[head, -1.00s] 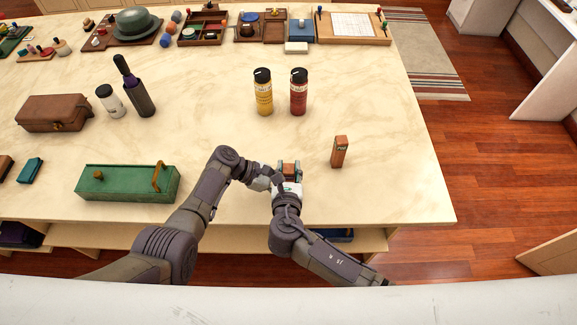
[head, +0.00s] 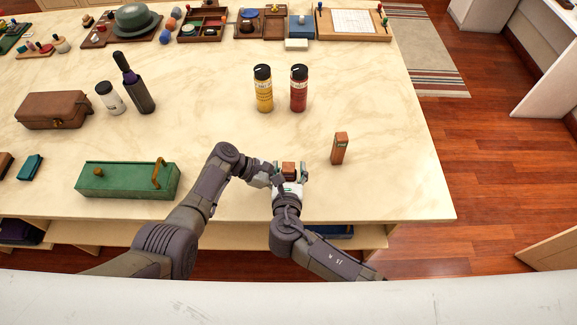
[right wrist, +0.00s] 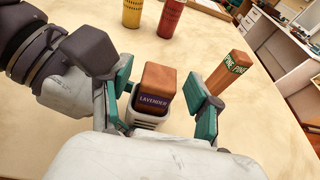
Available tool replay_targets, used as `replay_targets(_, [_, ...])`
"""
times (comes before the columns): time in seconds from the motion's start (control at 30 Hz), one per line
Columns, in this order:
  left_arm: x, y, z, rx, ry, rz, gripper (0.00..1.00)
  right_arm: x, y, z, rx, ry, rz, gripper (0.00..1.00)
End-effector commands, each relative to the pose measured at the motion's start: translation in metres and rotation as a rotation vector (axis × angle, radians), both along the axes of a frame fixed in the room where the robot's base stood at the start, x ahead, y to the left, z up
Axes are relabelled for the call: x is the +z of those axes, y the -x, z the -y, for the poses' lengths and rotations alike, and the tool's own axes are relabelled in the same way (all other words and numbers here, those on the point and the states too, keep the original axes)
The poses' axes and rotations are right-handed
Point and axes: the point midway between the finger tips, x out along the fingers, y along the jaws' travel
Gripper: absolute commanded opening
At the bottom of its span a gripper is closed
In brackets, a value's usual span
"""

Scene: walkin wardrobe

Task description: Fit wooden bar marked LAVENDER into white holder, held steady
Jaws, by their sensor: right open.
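The wooden bar marked LAVENDER (right wrist: 155,88) stands in the white holder (right wrist: 147,122), its lower end inside the rim; how deep it sits is hidden. In the head view the bar (head: 289,169) shows between the fingers of my right gripper (head: 290,172). My right gripper (right wrist: 160,100) is open, its teal pads apart from the bar on both sides. My left gripper (head: 274,181) is close to the left of the holder. Its fingertips are hidden, so I cannot tell whether they grip the holder.
A second wooden bar, marked PINE (right wrist: 235,72), stands upright to the right (head: 340,148). Yellow (head: 263,90) and red (head: 299,90) bottles stand behind. A green box (head: 125,181) lies to the left. The table is clear between them.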

Motion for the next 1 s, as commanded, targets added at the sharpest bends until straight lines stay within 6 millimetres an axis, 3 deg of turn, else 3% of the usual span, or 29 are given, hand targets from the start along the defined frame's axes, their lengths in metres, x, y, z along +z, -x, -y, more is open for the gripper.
replay_targets(0.43, [0.0, 0.0, 0.0, 0.001, -0.001, 0.0, 0.15, 0.02, 0.061, -0.004, 0.004, -0.003, 0.001, 0.63])
replay_targets(0.97, [0.0, 0.0, 0.0, 0.001, 0.0, 0.001, 0.15, 0.023, 0.07, -0.003, 0.003, -0.002, 0.002, 0.63])
replay_targets(1.0, [0.0, 0.0, 0.0, 0.001, 0.0, 0.001, 0.53, 0.023, 0.07, -0.003, 0.003, -0.002, 0.002, 0.63])
